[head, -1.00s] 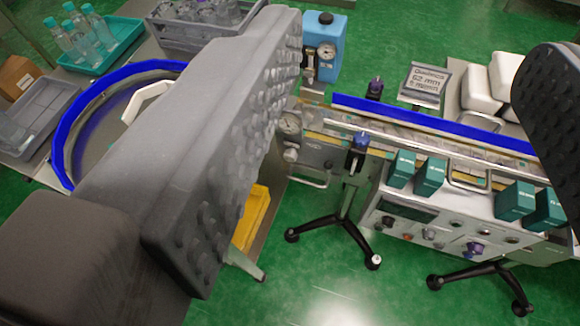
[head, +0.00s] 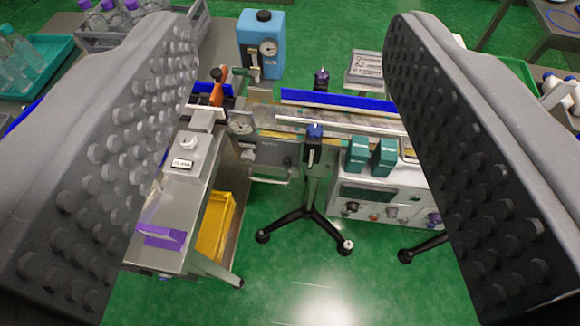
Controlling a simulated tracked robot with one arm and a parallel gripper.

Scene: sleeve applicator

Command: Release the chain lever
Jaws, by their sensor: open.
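My gripper (head: 290,62) is open, with its two grey studded fingers wide apart at the left and right of the head view and nothing between them. Between the fingers, beyond them, is an orange lever (head: 218,86) with a dark knob at the left end of the conveyor (head: 330,120). It stands close to the inner edge of the left finger, apparently behind it. A clamp with a blue-topped black knob (head: 315,132) sits on the conveyor's front side. The frames do not clearly show which part is the chain lever.
A blue box with a gauge (head: 262,48) stands behind the conveyor. Teal boxes (head: 383,157) sit by the control panel (head: 380,195). A steel bench (head: 180,205) and yellow bin (head: 214,228) are lower left. Green floor (head: 300,275) is open in front, around a black tripod base (head: 308,215).

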